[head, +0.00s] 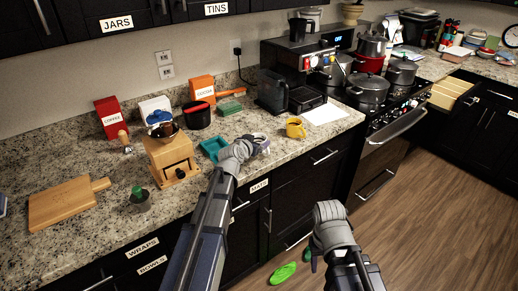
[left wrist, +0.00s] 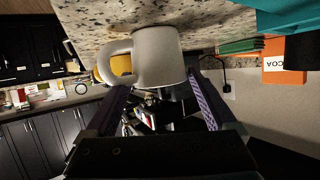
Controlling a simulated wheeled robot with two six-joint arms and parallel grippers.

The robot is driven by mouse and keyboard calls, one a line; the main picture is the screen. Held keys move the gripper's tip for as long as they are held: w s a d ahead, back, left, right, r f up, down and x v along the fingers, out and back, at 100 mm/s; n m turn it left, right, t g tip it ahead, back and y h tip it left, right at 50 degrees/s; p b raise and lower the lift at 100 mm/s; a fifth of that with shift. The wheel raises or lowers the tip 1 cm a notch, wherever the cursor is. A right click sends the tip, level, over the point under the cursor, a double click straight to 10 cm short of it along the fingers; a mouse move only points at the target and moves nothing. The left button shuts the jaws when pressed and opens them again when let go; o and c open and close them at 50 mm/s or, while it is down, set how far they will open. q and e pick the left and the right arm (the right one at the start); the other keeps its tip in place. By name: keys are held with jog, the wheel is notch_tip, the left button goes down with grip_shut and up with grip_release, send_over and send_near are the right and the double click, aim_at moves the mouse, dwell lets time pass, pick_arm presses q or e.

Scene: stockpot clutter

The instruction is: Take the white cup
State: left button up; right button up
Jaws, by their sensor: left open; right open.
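The white cup (left wrist: 160,55) is close in front of my left gripper (left wrist: 158,88) in the left wrist view, its handle to the left there. The open fingers lie on either side of the cup's near end; I cannot tell whether they touch it. In the head view the cup (head: 264,141) stands near the counter's front edge, partly hidden by my left gripper (head: 246,148). My right gripper (head: 328,212) hangs in front of the drawers, away from the cup; its fingers are hard to make out.
A yellow mug (head: 295,129) stands just right of the cup, and a teal tray (head: 213,148) lies to its left. A wooden grinder (head: 172,160) is further left. A coffee machine (head: 300,75) stands behind. A green item (head: 283,273) lies on the floor.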

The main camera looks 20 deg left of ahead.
pick_arm(q)
jog(key=shift+x, duration=1.05)
jog(key=shift+s, duration=0.1)
jog(key=shift+c, duration=0.6)
jog(key=c, duration=1)
jog(key=shift+r, duration=0.15)
notch_tip(320, 180, up, 10)
jog(key=p, duration=0.9)
jog(key=shift+p, duration=0.4)
